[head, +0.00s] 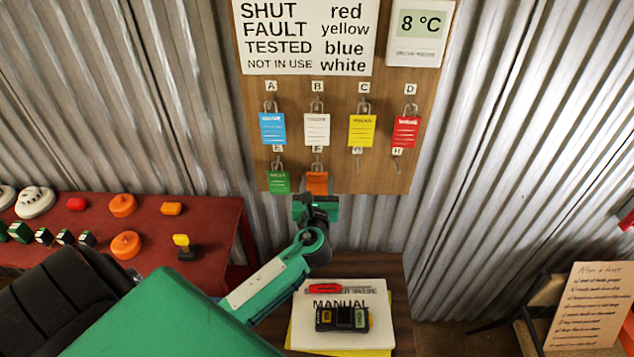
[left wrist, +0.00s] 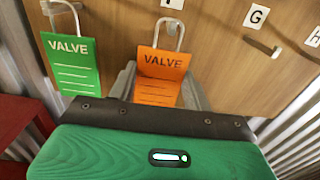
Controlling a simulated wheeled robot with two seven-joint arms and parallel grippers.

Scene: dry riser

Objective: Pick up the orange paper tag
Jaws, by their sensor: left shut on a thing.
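The orange paper tag (head: 317,181) is at the lower edge of the wooden board, under the white tag. In the left wrist view the orange tag (left wrist: 163,75) reads VALVE, and its grey metal loop stands upright below a letter label. I cannot tell whether the loop still hangs on its peg. My left gripper (head: 316,199) is at the tag from below, shut on its lower part. In the left wrist view its grey fingers (left wrist: 163,88) lie at the tag's sides, and the tag's bottom edge is hidden. My right gripper is not in view.
A green tag (left wrist: 70,64) hangs close on the left. Blue (head: 272,129), white (head: 317,129), yellow (head: 362,130) and red (head: 406,131) tags hang above. Pegs G and H are empty. A manual (head: 343,336) with a device lies below; a red bench (head: 215,235) stands left.

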